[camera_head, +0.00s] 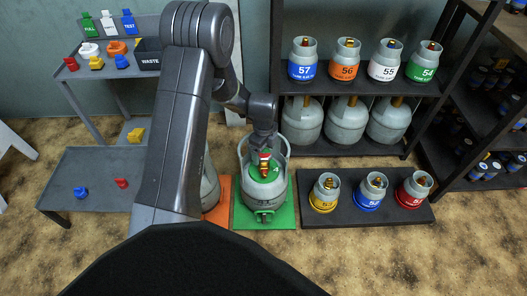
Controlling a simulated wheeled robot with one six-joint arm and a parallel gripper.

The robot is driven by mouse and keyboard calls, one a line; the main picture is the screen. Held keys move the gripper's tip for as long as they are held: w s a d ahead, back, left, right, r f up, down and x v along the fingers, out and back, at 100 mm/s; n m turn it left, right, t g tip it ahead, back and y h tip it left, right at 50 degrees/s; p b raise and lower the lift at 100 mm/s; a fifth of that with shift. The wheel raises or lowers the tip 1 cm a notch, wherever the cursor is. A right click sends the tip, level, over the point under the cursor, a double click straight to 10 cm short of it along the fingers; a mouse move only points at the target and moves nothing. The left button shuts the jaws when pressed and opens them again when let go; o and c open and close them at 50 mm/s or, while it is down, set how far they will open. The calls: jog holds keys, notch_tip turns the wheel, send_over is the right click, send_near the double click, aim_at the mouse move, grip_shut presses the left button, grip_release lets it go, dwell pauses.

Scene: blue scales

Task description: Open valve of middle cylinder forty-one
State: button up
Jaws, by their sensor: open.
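A grey gas cylinder (264,198) with a green label stands upright on a green platform (283,217) at the middle of the view. My gripper (265,150) is open and points down right above this valve. Whether its fingers touch the valve I cannot tell. Another grey cylinder (209,187) stands on an orange platform (217,207) to the left, mostly hidden by my arm.
A dark low stand (368,216) with yellow, blue and red cylinders is on the right. A dark shelf (345,88) behind holds cylinders 57, 56, 55 and 54, with large grey ones below. A grey rack (85,182) with small coloured parts is on the left. Another shelf stands far right.

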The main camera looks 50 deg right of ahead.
jog(key=c, duration=1)
